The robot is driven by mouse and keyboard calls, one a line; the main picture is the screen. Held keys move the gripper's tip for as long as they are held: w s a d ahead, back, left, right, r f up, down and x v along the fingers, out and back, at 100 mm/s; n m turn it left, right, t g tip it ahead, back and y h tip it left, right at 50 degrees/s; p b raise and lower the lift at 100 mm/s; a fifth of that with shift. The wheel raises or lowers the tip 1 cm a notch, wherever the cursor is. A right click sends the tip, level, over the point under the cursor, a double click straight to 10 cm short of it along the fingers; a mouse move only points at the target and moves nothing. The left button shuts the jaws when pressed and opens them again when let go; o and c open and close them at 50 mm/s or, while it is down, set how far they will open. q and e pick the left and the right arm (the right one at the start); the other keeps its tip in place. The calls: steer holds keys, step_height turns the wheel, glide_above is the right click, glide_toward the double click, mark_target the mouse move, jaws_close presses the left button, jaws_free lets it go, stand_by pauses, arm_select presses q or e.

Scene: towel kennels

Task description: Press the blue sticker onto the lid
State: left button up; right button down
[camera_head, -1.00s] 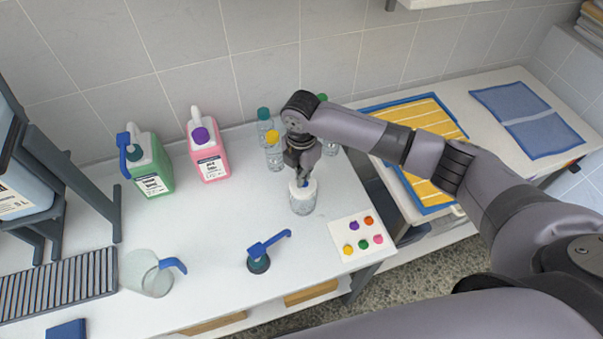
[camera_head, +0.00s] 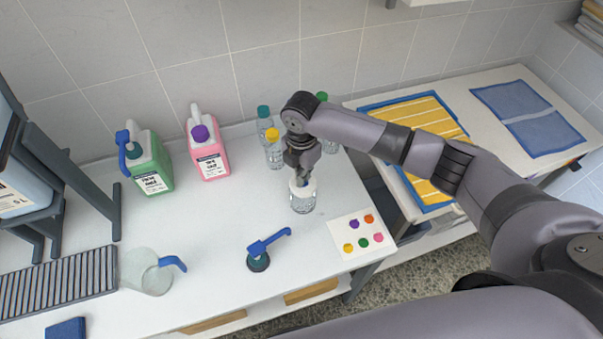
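A clear jar (camera_head: 302,206) with a white lid (camera_head: 310,186) stands upright on the white table. My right gripper (camera_head: 301,177) points down directly over the lid, its fingertips at or just above the lid's top. The fingers are small and dark here, so their opening is unclear. No blue sticker can be made out now; the fingers may hide it. The white sticker sheet (camera_head: 343,244) lies to the right of the jar with purple, orange, yellow, green and pink stickers. My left gripper is out of view.
A blue-handled pump top (camera_head: 259,261) and a clear jug (camera_head: 147,273) stand in front and left. Bottles (camera_head: 273,153) stand behind the jar; green (camera_head: 150,170) and pink (camera_head: 209,160) canisters are at the back left. The table's middle is clear.

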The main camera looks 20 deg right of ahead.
steer(key=c, duration=2.3)
jaws_free()
steer(key=o, duration=0.6)
steer(key=shift+o, duration=0.5)
steer(key=o, duration=0.4)
step_height(320, 180, up, 5)
steer(key=p, duration=0.5)
